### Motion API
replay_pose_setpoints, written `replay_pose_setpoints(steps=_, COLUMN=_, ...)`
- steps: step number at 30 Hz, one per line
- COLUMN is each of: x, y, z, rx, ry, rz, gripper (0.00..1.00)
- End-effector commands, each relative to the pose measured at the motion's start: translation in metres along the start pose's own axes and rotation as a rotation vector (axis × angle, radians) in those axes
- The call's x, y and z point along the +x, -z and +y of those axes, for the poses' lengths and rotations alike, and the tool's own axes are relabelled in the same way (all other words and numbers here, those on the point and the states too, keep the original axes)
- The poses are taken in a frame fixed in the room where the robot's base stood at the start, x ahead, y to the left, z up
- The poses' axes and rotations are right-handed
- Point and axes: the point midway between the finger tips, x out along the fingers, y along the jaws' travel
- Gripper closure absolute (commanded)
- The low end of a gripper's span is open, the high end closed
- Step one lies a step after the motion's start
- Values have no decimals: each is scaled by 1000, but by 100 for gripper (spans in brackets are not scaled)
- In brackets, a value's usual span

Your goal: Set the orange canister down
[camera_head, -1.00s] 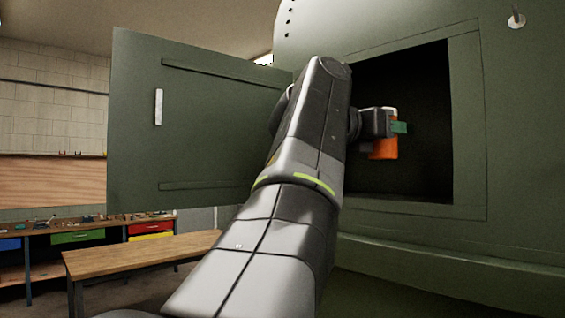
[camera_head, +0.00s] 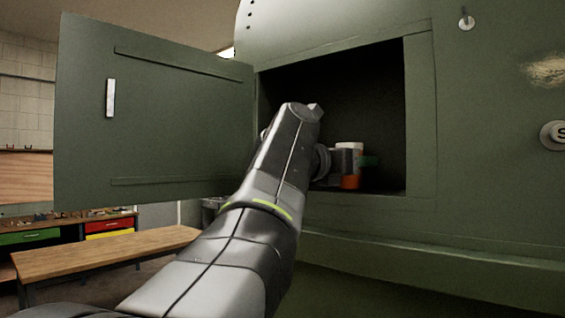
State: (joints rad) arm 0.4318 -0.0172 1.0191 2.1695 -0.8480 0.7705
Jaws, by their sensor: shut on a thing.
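The orange canister (camera_head: 350,182) has a white top and stands upright inside the dark opening in the green fuselage, near the opening's lower edge. My gripper (camera_head: 357,162) is shut on the canister, around its upper part. The gripper hides much of the canister's middle. A small green piece shows at the gripper's right end. I cannot tell whether the canister's base touches the compartment floor.
The green hatch door (camera_head: 170,115) hangs open on the left, with a pale handle. The opening's right edge (camera_head: 418,115) is near the gripper. A wooden bench (camera_head: 105,250) stands at lower left. The compartment's back is dark.

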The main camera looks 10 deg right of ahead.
Motion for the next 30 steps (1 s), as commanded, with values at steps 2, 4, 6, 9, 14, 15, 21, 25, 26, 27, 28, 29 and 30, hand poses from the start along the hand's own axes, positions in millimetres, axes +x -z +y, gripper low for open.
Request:
replay_pose_setpoints(steps=2, x=0, y=0, z=0, rx=0, ry=0, rz=-1, gripper=82)
replay_pose_setpoints(steps=4, x=0, y=2, z=0, rx=0, ry=0, rz=0, gripper=82)
replay_pose_setpoints(steps=6, x=0, y=3, z=0, rx=0, ry=0, rz=0, gripper=44)
replay_pose_setpoints(steps=9, x=0, y=3, z=0, rx=0, ry=0, rz=0, gripper=30)
replay_pose_setpoints(steps=14, x=0, y=3, z=0, rx=0, ry=0, rz=0, gripper=30)
replay_pose_setpoints(steps=15, x=0, y=3, z=0, rx=0, ry=0, rz=0, gripper=30)
replay_pose_setpoints(steps=21, x=-7, y=0, z=1, rx=1, ry=-2, rz=-1, gripper=30)
replay_pose_setpoints(steps=25, x=-25, y=1, z=1, rx=1, ry=-4, rz=-2, gripper=30)
replay_pose_setpoints(steps=26, x=-31, y=1, z=1, rx=2, ry=-5, rz=-2, gripper=30)
replay_pose_setpoints(steps=27, x=-38, y=1, z=1, rx=2, ry=-6, rz=-1, gripper=30)
replay_pose_setpoints(steps=28, x=-42, y=1, z=2, rx=1, ry=-6, rz=-1, gripper=30)
replay_pose_setpoints(steps=29, x=-48, y=1, z=2, rx=2, ry=-5, rz=-1, gripper=30)
replay_pose_setpoints(steps=30, x=-54, y=1, z=2, rx=2, ry=-6, rz=-1, gripper=30)
